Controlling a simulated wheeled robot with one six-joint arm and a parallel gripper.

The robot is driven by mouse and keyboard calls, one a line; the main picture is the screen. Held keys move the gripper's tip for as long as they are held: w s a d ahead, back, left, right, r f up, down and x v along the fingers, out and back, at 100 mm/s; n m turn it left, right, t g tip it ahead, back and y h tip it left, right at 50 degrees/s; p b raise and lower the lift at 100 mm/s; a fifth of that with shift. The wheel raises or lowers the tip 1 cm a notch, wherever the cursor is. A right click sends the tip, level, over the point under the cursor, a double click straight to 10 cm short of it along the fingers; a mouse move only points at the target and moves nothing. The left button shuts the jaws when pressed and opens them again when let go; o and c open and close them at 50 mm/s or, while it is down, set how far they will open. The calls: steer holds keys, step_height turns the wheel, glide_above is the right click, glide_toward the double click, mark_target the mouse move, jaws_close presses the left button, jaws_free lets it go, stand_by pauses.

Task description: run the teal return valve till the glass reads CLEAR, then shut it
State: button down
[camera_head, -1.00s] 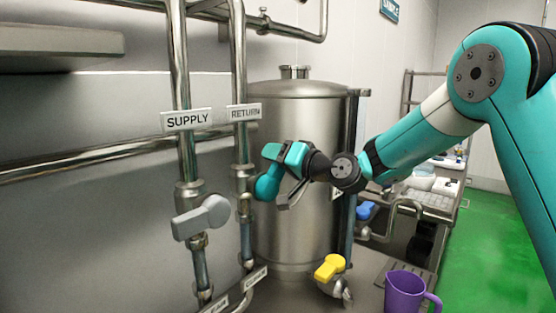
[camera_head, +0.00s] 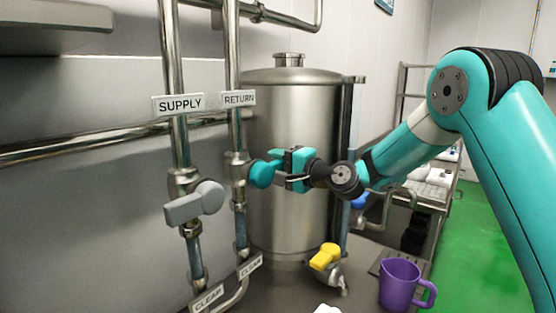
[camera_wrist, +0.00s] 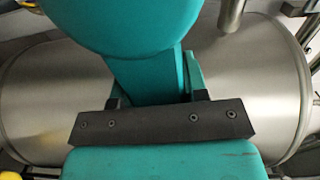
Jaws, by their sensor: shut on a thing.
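The teal return valve (camera_head: 262,174) sits on the pipe under the RETURN sign (camera_head: 239,98). Its lever points right, across the upright pipe. My gripper (camera_head: 291,170) is shut on this lever, and its jaws hide the lever's outer end. In the wrist view the teal valve handle (camera_wrist: 140,75) runs down between my gripper's jaws (camera_wrist: 158,98). Below the valve, the return sight glass (camera_head: 240,230) looks pale blue-grey. The plate under it (camera_head: 250,267) appears to read CLEAR, small and tilted.
The grey supply valve (camera_head: 194,203) stands close on the left, with its own CLEAR plate (camera_head: 207,298). A steel tank (camera_head: 290,120) is behind my gripper. A yellow-handled tap (camera_head: 325,257) and purple jug (camera_head: 400,285) are below right. Green floor (camera_head: 465,230) is open at the right.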

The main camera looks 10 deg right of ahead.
steer(key=shift+d+f+m, duration=0.1)
steer(key=shift+f+m, duration=0.25)
steer(key=shift+m, duration=0.05)
steer(key=c, duration=0.6)
jaws_free()
steer(key=shift+c, duration=0.2)
steer(key=b+v, duration=0.7)
steer(key=v, duration=1)
steer(key=shift+s+r, duration=0.1)
